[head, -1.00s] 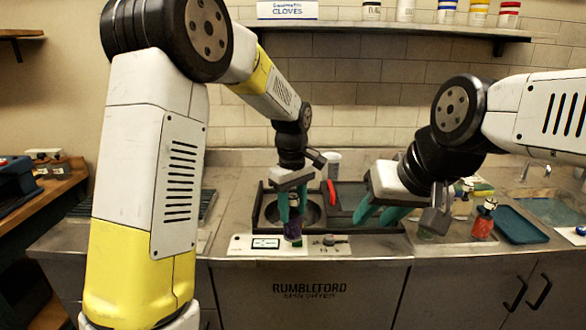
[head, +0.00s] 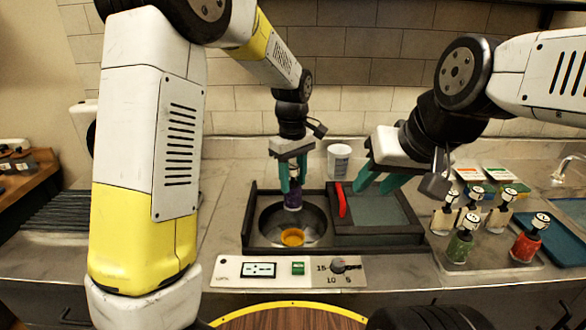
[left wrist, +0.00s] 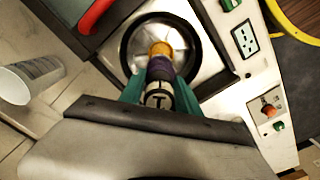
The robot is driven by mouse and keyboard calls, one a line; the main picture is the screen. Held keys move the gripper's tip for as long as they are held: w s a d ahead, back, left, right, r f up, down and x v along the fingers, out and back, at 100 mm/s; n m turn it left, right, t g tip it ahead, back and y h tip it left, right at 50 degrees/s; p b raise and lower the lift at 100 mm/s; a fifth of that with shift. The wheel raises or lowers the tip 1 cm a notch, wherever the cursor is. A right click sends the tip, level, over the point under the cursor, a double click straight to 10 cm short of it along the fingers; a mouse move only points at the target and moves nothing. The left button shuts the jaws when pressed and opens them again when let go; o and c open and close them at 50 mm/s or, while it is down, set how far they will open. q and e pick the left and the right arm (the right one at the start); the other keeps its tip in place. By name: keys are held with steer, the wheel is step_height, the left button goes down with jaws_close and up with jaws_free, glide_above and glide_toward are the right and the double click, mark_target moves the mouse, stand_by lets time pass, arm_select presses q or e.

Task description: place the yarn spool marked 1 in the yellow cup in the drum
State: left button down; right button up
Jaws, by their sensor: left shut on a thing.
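My left gripper (head: 292,188) is shut on a purple yarn spool (head: 293,201) with a pale, dark-marked top. It holds the spool upright above the round metal drum (head: 267,222). The spool also shows between the teal fingers in the left wrist view (left wrist: 159,68); the mark on its top looks like a 1. The yellow cup (head: 292,237) sits in the drum, below and nearer than the spool. In the left wrist view the spool partly covers the cup (left wrist: 160,49). My right gripper (head: 378,184) is open and empty over the tray right of the drum.
A red handle (head: 341,200) stands beside the drum. A white cup (head: 339,161) is behind it. A control panel (head: 225,270) lies in front. Several marked spools, including a red one (head: 525,247) and a green one (head: 460,246), stand at right near a blue tray (head: 560,250).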

mark_target(293, 200)
arm_select(q)
step_height(293, 200, down, 13)
stand_by(1.0)
steer(key=shift+f, duration=0.5)
stand_by(0.6)
steer(key=shift+c, duration=1.9)
jaws_free()
steer(key=shift+r, duration=3.5)
